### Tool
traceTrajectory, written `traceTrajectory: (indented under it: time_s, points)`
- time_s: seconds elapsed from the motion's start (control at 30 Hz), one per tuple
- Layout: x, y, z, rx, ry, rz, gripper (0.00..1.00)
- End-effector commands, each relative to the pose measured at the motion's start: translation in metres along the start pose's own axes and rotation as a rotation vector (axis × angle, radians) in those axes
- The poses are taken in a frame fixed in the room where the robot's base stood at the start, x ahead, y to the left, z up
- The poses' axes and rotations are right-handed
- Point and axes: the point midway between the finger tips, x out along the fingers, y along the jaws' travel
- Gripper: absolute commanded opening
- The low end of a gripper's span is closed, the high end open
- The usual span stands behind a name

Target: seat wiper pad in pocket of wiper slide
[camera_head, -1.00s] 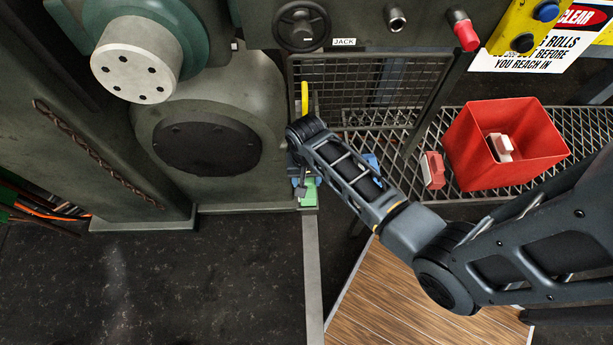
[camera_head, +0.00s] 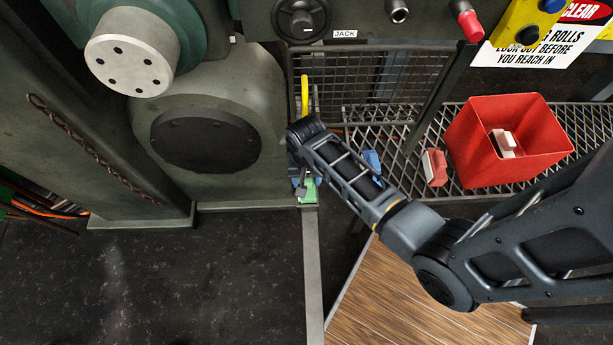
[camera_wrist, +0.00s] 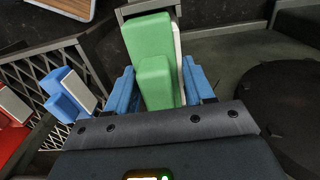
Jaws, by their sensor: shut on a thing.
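The wiper pad (camera_wrist: 150,45) is a green stepped block with a white strip along its right side in the wrist view. My gripper (camera_wrist: 160,80) is shut on it, with a blue finger on each side. A grey bracket-like edge (camera_wrist: 133,10), perhaps the wiper slide, shows at the pad's far end. I cannot tell whether the pad is inside its pocket or only near it. In the head view the green pad (camera_head: 309,191) shows low beside the machine's foot, and my arm hides part of the gripper.
A blue pad with a pale face (camera_head: 371,162) and a red pad (camera_head: 434,167) lie on the mesh shelf (camera_head: 470,125). The machine housing (camera_head: 245,110) stands close left of my gripper. A wooden board (camera_head: 420,300) lies below.

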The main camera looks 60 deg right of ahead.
Motion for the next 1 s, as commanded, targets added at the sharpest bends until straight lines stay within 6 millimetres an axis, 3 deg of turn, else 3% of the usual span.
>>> traceTrajectory:
  time_s: [0.17, 0.2, 0.5, 0.77, 1.0]
  points:
    - [0.004, 0.000, 0.000, 0.000, 0.001, -0.001, 0.08]
    - [0.005, 0.000, 0.000, 0.000, 0.001, -0.001, 0.54]
    - [0.004, 0.000, 0.000, 0.000, 0.000, 0.000, 0.82]
    - [0.003, 0.000, 0.000, 0.000, 0.000, 0.000, 0.82]
    - [-0.026, 0.000, 0.000, 0.000, 0.002, -0.002, 0.82]
